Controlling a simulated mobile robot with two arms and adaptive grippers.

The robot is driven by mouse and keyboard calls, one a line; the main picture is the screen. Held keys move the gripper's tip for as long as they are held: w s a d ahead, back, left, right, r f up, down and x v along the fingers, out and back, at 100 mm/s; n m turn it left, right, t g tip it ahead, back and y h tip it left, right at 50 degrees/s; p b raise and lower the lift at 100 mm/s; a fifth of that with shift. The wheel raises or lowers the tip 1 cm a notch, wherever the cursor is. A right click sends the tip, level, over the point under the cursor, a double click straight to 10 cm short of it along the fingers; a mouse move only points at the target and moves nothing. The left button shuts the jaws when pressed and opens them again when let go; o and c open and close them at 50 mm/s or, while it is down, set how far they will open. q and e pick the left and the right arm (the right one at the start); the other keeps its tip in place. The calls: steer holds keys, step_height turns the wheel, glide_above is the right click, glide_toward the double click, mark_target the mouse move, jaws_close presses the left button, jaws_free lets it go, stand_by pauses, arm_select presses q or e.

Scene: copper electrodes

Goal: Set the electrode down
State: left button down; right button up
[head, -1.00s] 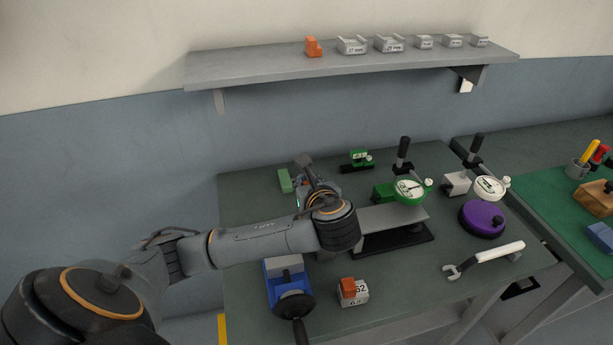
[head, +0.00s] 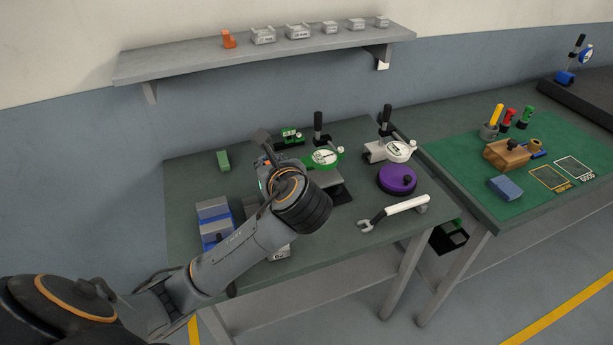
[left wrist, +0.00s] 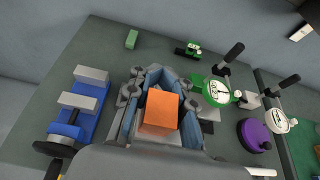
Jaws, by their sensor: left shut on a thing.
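My left gripper (head: 265,172) is over the grey-green bench, just left of the green dial gauge stand. In the left wrist view its blue-lined fingers (left wrist: 158,100) are shut on an orange copper electrode (left wrist: 160,112). The electrode sits between the fingers, its orange face toward the camera; its underside and any contact below are hidden. In the head view my wrist hides the held electrode. A second orange electrode (head: 229,39) stands on the wall shelf. A pale numbered block (head: 279,253) on the bench is mostly hidden behind my arm. My right gripper is out of view.
A blue vise (head: 214,222) stands left; a green block (head: 223,161) lies behind it. The green dial gauge (head: 325,157), white gauge (head: 399,151), purple disc (head: 397,180) and wrench (head: 394,213) occupy the right. Another table has a green mat (head: 470,165) with two outlined areas.

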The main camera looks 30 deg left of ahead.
arm_select(q)
steer(key=w+a+f, duration=0.1)
steer(key=w+f, duration=0.1)
steer(key=w, duration=0.1)
steer(key=w+a+f, duration=0.2)
steer(key=w+f, duration=0.1)
steer(key=w, duration=0.1)
steer(key=w+a+f+p, duration=0.1)
steer(key=w+a+f, duration=0.1)
steer(key=w+f, duration=0.1)
steer(key=shift+w+a+f, duration=0.1)
steer(key=shift+w+f, duration=0.1)
steer(key=shift+w, duration=0.4)
steer(key=shift+w+a+f, duration=0.1)
steer(key=shift+w+f, duration=0.05)
steer(key=shift+f, duration=0.1)
steer(key=f, duration=0.3)
steer(key=shift+w+f+p, duration=0.2)
steer(key=shift+f+p, duration=0.1)
steer(key=c, duration=1.7)
jaws_free()
steer(key=shift+f, duration=0.25)
steer(key=o, duration=0.3)
steer(key=shift+o, duration=1.1)
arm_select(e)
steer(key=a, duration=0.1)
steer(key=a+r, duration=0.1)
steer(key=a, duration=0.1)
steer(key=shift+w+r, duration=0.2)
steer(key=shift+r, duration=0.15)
